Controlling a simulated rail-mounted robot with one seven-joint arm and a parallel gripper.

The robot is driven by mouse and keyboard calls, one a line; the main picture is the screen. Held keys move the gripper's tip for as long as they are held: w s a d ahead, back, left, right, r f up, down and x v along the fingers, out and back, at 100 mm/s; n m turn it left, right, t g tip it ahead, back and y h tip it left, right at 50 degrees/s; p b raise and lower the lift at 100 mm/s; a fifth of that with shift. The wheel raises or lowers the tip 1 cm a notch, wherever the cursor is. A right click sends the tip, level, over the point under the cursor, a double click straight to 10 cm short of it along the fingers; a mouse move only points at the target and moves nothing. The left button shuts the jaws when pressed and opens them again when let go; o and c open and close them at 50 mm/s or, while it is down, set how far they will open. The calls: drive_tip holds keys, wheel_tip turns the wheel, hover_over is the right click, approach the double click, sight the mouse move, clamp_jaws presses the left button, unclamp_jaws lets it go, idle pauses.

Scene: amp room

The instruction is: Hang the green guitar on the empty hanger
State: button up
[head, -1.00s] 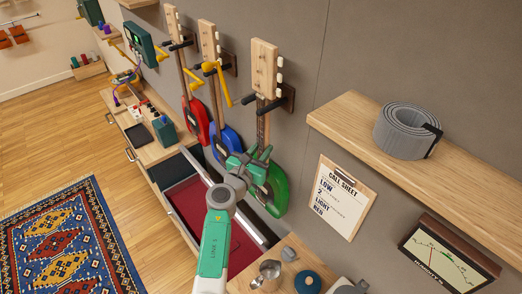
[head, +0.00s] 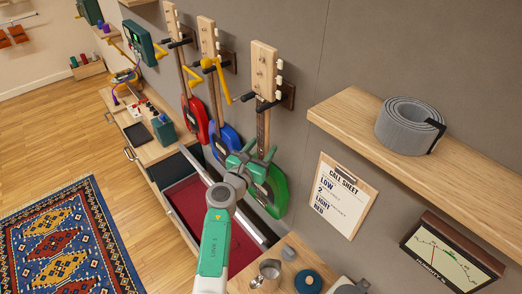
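The green guitar (head: 275,188) is upright near the wall at the right end of the row. Its pale headstock (head: 264,72) is above the dark prongs of the rightmost hanger (head: 286,96), with the neck running down in line with the prongs. I cannot tell whether the headstock rests on them. My gripper (head: 260,153) is at the lower neck, where it meets the body, and appears shut on the green guitar. Its fingers and wrist hide part of the neck and body.
A blue guitar (head: 228,138) and a red guitar (head: 197,118) hang to the left, with yellow levers (head: 220,80) near them. An open drawer with a red lining (head: 190,205) lies below. A wooden shelf (head: 440,155) with a grey coil (head: 408,122) juts out at right.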

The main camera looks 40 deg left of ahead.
drive_tip(key=shift+s+f, duration=0.15)
drive_tip(key=shift+f, duration=0.25)
drive_tip(key=s+d+p, duration=0.1)
drive_tip(key=s+p, duration=0.1)
drive_tip(key=s, duration=0.5)
drive_tip(key=shift+s+d+r, duration=0.2)
drive_tip(key=shift+s+r, duration=0.05)
drive_tip(key=shift+s, duration=0.05)
idle(0.5)
drive_tip(key=d+r+m+t, duration=0.1)
drive_tip(key=d+r+m, duration=0.2)
drive_tip(key=r+m, duration=0.5)
drive_tip(key=s+d+r+m+t, duration=0.1)
drive_tip(key=d+r+m, duration=0.3)
drive_tip(key=r, duration=0.5)
drive_tip(key=d+r+m+t, duration=0.1)
drive_tip(key=d+r+m, duration=0.2)
drive_tip(key=r+m, duration=0.55)
drive_tip(key=s+d+r+m+t+h+p, duration=0.1)
drive_tip(key=s+d+r+m+p, duration=0.1)
drive_tip(key=s+d+r+m, duration=0.3)
drive_tip(key=s+d+r+m+t+h+p, duration=0.1)
drive_tip(key=s+d+r+m+p, duration=0.2)
drive_tip(key=d+r, duration=0.9)
drive_tip(key=s+d+r+m+t+p, duration=0.2)
drive_tip(key=s+d+r+m, duration=0.5)
drive_tip(key=d+r+m, duration=0.2)
drive_tip(key=shift+s+r+m+h+p, duration=0.3)
drive_tip(key=shift+s+r+m+h, duration=0.1)
drive_tip(key=shift+r, duration=0.2)
